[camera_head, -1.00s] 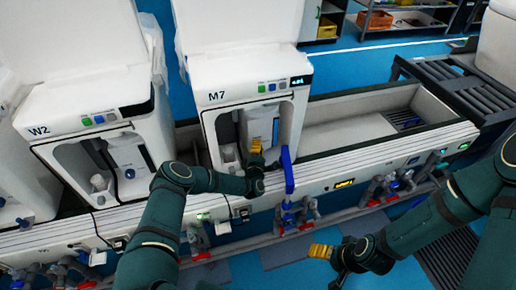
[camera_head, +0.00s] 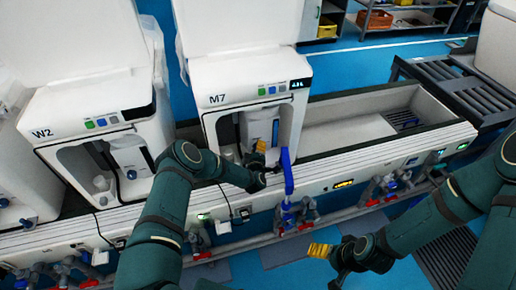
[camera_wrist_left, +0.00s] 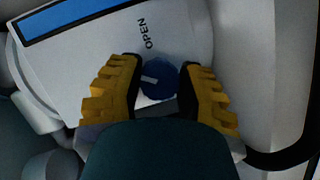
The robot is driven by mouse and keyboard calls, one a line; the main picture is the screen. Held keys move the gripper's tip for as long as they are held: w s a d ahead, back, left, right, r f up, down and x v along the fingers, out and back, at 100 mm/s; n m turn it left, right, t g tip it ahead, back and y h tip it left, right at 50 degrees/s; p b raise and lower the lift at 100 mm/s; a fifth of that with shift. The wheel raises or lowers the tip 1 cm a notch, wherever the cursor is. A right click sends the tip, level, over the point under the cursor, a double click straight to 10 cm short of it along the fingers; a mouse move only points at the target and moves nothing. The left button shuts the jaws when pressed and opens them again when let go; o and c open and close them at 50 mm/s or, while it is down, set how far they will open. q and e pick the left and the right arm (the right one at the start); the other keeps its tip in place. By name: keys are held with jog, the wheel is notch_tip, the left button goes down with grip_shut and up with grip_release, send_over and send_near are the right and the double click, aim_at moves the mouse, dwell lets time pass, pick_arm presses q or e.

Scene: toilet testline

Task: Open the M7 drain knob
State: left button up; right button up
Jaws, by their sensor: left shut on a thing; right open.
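The M7 machine (camera_head: 250,88) is the white unit in the middle of the head view, with an open bay at its front. My left gripper (camera_head: 259,148) reaches into that bay. In the left wrist view the drain knob (camera_wrist_left: 158,83) is a round blue knob with a white mark, beside the printed word OPEN. My left gripper (camera_wrist_left: 160,88) has its yellow fingers on both sides of the knob and is shut on it. My right gripper (camera_head: 322,250) is open and empty, low in front of the bench.
The W2 machine (camera_head: 90,125) stands to the left of M7. A blue upright handle (camera_head: 287,172) rises at the bench front, close to the right of my left gripper. Valves and pipes (camera_head: 385,190) run below the bench edge. An empty trough (camera_head: 350,128) lies to the right.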

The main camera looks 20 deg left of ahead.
pick_arm(q)
jog(key=m+g, duration=0.1)
jog(key=m, duration=0.1)
jog(key=m+g+y, duration=0.1)
jog(key=m, duration=0.1)
jog(key=shift+w+d+r, duration=0.1)
jog(key=shift+w+r, duration=0.05)
jog(key=m+g+y, duration=0.1)
jog(key=m+g, duration=0.1)
jog(key=m, duration=0.1)
jog(key=shift+m+y+b, duration=0.3)
jog(key=shift+m+y, duration=0.1)
dwell(0.5)
jog(key=o, duration=1.2)
jog(key=v, duration=1.2)
